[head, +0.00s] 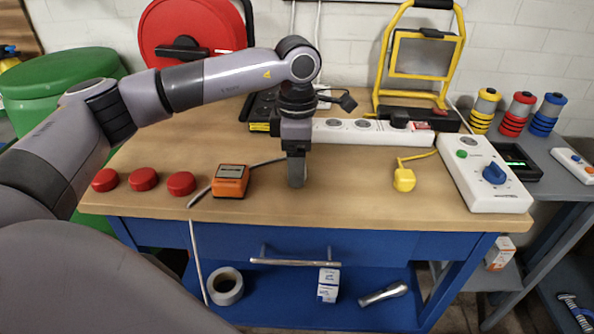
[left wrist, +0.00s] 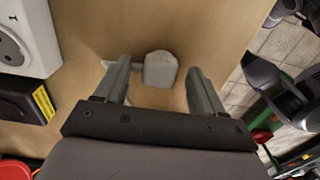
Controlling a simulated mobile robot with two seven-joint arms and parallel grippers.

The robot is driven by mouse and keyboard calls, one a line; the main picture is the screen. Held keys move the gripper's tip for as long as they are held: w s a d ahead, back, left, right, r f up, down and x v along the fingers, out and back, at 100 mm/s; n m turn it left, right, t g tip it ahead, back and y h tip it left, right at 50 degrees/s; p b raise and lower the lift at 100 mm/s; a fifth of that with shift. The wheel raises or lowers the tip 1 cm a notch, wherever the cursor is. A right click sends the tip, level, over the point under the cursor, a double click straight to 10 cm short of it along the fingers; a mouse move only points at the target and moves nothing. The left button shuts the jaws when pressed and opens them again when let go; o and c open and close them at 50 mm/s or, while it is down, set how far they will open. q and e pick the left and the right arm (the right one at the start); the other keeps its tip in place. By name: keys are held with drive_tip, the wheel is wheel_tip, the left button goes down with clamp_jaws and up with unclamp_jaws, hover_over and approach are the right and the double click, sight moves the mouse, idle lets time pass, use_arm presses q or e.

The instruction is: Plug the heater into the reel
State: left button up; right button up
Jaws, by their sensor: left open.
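The red reel (head: 188,30) stands at the back left of the bench, partly behind my left arm. My left gripper (head: 297,180) points down over the bench, open. In the left wrist view a grey plug (left wrist: 160,69) lies on the wood between and beyond the spread fingers (left wrist: 162,82), not held. A short piece of its cable shows at its left. In the head view the gripper hides the plug, and a grey cable (head: 265,163) runs left from there and over the front edge. No heater can be made out for certain. My right gripper is not in view.
A white power strip (head: 365,133) and a yellow-framed lamp (head: 424,58) stand behind. A yellow plug (head: 404,180) and a white control box (head: 484,175) lie to the right. An orange box (head: 230,182) and red discs (head: 143,180) lie left. The front middle is clear.

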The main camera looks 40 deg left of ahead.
use_arm(q)
drive_tip(key=c, duration=1.1)
drive_tip(key=shift+r, duration=0.15)
drive_tip(key=shift+r+p, duration=1.5)
drive_tip(key=shift+r, duration=8.4)
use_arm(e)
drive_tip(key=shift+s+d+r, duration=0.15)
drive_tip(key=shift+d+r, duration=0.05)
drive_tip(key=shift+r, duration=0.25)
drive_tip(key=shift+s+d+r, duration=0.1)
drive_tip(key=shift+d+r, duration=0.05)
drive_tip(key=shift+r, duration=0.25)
use_arm(q)
drive_tip(key=shift+f, duration=0.15)
